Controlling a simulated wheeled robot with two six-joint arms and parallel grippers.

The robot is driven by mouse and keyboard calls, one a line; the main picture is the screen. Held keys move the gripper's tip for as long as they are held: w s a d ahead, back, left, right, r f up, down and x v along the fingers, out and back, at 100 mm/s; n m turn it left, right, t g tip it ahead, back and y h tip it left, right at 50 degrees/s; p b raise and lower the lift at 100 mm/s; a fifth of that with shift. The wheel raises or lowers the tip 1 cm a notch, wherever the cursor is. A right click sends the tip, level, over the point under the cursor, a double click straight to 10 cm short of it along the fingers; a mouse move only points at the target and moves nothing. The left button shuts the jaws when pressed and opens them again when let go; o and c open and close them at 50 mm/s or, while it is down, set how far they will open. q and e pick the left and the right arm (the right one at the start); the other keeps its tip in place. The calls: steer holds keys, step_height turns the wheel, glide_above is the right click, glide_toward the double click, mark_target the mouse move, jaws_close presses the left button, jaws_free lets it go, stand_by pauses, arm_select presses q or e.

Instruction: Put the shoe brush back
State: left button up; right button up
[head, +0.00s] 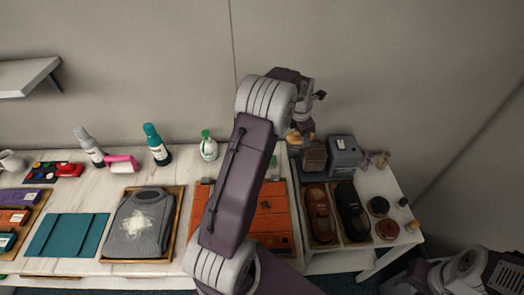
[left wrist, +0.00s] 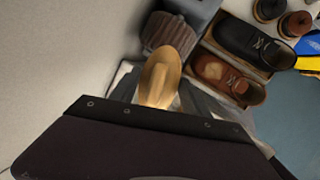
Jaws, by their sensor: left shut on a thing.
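The shoe brush has a tan wooden handle (head: 301,137). It also shows in the left wrist view (left wrist: 160,77), held in my left gripper (head: 302,124). The gripper is shut on it above the back of the small right-hand table, near the wall. A dark brown ribbed block (head: 313,156) stands just below and beyond the brush; it also shows in the left wrist view (left wrist: 168,33). I cannot tell whether brush and block touch. The brush's underside is hidden. My right gripper is out of view; only part of that arm shows at the lower right.
A grey-blue box (head: 344,153) stands beside the block. A brown shoe (head: 320,212) and a black shoe (head: 352,210) lie in a tray in front. Round tins (head: 387,229) and small bottles stand to the right. An orange case (head: 272,215) lies left, partly behind my arm.

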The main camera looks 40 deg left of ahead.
arm_select(q)
steer(key=w+a+n+y+b, duration=0.1)
steer(key=w+a+n+y, duration=0.1)
steer(key=w+a+n, duration=0.3)
steer(key=shift+n+g, duration=0.4)
steer(key=shift+n, duration=0.3)
steer(key=s+a+f, duration=0.2)
steer(key=a, duration=0.1)
steer(key=s+a+f+p, duration=0.1)
steer(key=s+a+f, duration=0.2)
steer(key=a, duration=0.1)
steer(key=s+a+f, duration=0.2)
steer(key=a, duration=0.1)
steer(key=shift+s+a+f, duration=0.2)
steer(key=shift+a, duration=0.1)
step_height(320, 180, down, 4)
steer(key=shift+d+r+p, duration=0.1)
steer(key=shift+p, duration=0.6)
steer(key=shift+f, duration=0.3)
steer(key=o, duration=1.5)
steer(key=shift+c, duration=0.2)
